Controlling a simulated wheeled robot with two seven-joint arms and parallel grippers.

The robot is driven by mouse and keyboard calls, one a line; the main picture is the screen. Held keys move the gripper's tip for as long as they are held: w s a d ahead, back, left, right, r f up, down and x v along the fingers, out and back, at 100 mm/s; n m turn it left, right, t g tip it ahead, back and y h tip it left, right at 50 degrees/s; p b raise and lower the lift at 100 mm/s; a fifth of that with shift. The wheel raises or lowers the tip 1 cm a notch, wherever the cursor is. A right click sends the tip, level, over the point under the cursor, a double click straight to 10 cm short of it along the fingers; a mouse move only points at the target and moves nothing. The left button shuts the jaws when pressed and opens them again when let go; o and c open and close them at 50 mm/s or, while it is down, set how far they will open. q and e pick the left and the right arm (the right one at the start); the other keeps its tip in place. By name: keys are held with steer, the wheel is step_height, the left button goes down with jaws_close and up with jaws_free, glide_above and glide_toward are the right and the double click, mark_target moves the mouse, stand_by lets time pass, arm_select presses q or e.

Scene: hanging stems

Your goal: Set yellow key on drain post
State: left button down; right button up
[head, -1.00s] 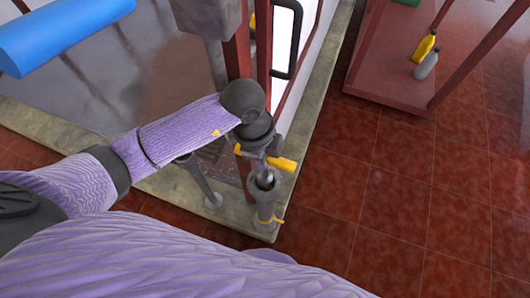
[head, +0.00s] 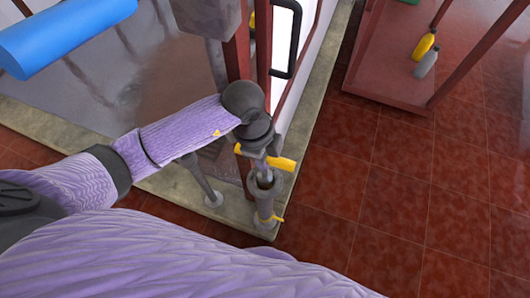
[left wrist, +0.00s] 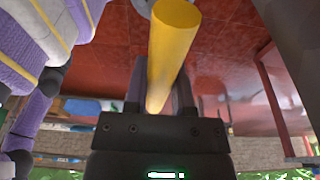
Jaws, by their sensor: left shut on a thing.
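The yellow key's handle (head: 281,163) is a yellow bar. It sticks out to the right of my left gripper (head: 262,153), with a short yellow end on the left. In the left wrist view the yellow bar (left wrist: 172,50) lies between the fingers of my left gripper (left wrist: 160,92), which is shut on it. The drain post (head: 266,208) is a grey upright post with a wider top and a yellow tab low on its right. The key is right above the post's top. A grey shaft shows at the post's mouth; how deep it reaches I cannot tell. My right gripper is out of view.
Dark red frame posts (head: 238,58) and a black handle (head: 287,38) stand just behind the gripper. A thin grey post (head: 204,182) stands left of the drain post. A red rack (head: 385,80) with bottles is at upper right. The tiled floor (head: 390,200) to the right is clear.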

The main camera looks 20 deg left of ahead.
mark_target(268, 174)
arm_select(q)
steer(key=shift+f, duration=0.5)
steer(key=shift+f+b, duration=0.5)
steer(key=shift+f, duration=0.1)
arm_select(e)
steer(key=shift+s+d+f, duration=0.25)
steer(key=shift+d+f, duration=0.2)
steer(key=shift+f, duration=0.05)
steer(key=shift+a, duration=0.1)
arm_select(q)
steer(key=shift+f, duration=0.5)
steer(key=shift+f+b, duration=0.3)
steer(key=shift+b, duration=0.05)
steer(key=shift+f, duration=0.1)
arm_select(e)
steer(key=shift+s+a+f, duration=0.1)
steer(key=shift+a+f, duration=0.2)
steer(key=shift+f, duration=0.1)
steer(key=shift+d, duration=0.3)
arm_select(q)
steer(key=shift+f, duration=0.1)
